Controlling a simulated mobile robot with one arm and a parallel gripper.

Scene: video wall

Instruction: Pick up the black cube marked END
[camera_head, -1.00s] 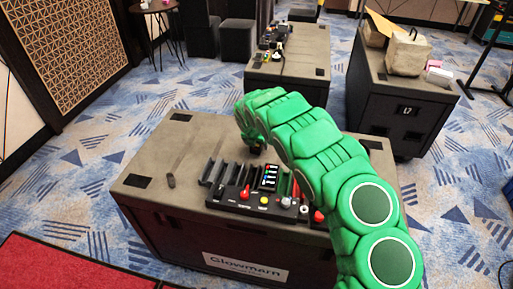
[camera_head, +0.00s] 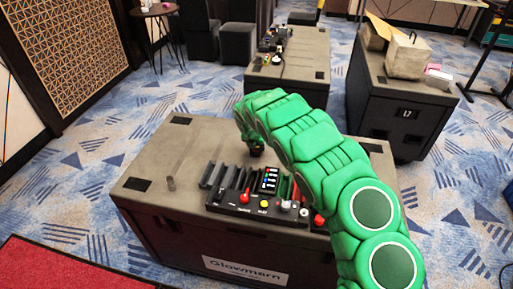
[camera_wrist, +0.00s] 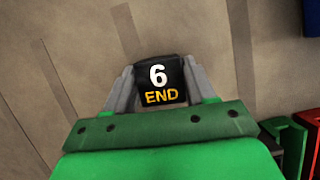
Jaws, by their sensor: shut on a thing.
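The black cube (camera_wrist: 160,81) shows in the wrist view with a white 6 and a yellow END on its face. My gripper (camera_wrist: 160,88) has its two grey fingers against the cube's left and right sides, shut on it. In the head view my green arm bends down over the far part of the near case, and the gripper end (camera_head: 254,150) is small and dark there. I cannot tell from these views how far the cube is from the case top.
The near grey case (camera_head: 150,160) carries a control panel (camera_head: 255,204) with a red lever, coloured knobs and dark upright slots, close to my arm. More cases (camera_head: 300,65) stand behind on the carpet.

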